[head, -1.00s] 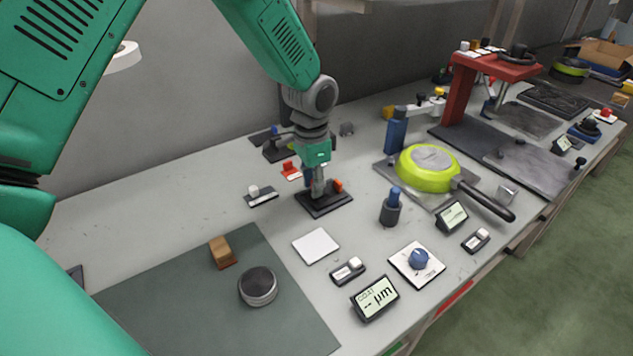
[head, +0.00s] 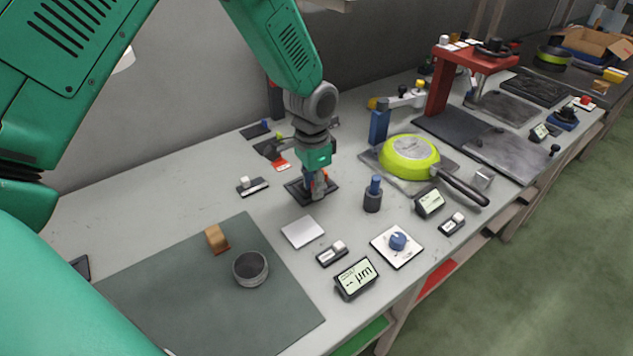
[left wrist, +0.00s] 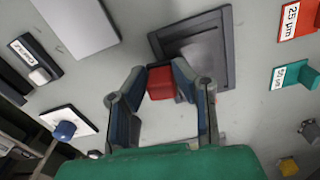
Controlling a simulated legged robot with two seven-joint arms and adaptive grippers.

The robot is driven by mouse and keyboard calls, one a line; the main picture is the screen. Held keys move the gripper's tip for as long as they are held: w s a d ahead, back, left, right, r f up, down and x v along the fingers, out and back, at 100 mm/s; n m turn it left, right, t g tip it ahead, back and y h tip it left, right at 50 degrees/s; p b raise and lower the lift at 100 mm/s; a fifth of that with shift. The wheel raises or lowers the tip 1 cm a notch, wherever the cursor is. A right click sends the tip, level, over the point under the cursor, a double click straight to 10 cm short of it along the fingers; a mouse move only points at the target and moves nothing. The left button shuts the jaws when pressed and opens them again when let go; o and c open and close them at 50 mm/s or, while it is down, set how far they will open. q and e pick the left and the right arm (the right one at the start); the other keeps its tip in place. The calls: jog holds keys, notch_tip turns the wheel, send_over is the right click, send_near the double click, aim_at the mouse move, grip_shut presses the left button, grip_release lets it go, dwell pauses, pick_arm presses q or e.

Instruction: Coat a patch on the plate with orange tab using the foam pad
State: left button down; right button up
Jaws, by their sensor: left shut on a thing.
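A dark square plate or tray (head: 297,191) lies on the bench, and the left wrist view shows its raised rim (left wrist: 224,25). A red-orange tab-like block (left wrist: 160,82) is at its edge; I cannot tell whether they are joined. My left gripper (head: 319,192) points down there, and its fingertips in the left wrist view (left wrist: 160,68) are shut on the block. A wooden block with an orange-brown base (head: 216,239), possibly the foam pad, stands on the green-grey mat (head: 200,310). My right gripper is not in view.
A round metal cup (head: 250,268) stands on the mat. A light square plate (head: 302,232), a gauge display (head: 356,278) and a blue-knob card (head: 397,245) lie in front of my gripper. A green pan (head: 410,158) is to the right. The bench's left back is clear.

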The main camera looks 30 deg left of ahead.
pick_arm(q)
jog(key=r+p, duration=0.2)
jog(key=r, duration=0.1)
jog(key=r+p, duration=0.1)
jog(key=shift+w+a+r, duration=0.15)
jog(key=shift+w+a, duration=0.05)
jog(key=shift+a, duration=0.1)
jog(key=r+p, duration=0.1)
jog(key=d+r+p, duration=0.1)
jog(key=r+p, duration=0.1)
jog(key=shift+r, duration=0.2)
jog(key=shift+a+f, duration=0.1)
jog(key=shift+a, duration=0.3)
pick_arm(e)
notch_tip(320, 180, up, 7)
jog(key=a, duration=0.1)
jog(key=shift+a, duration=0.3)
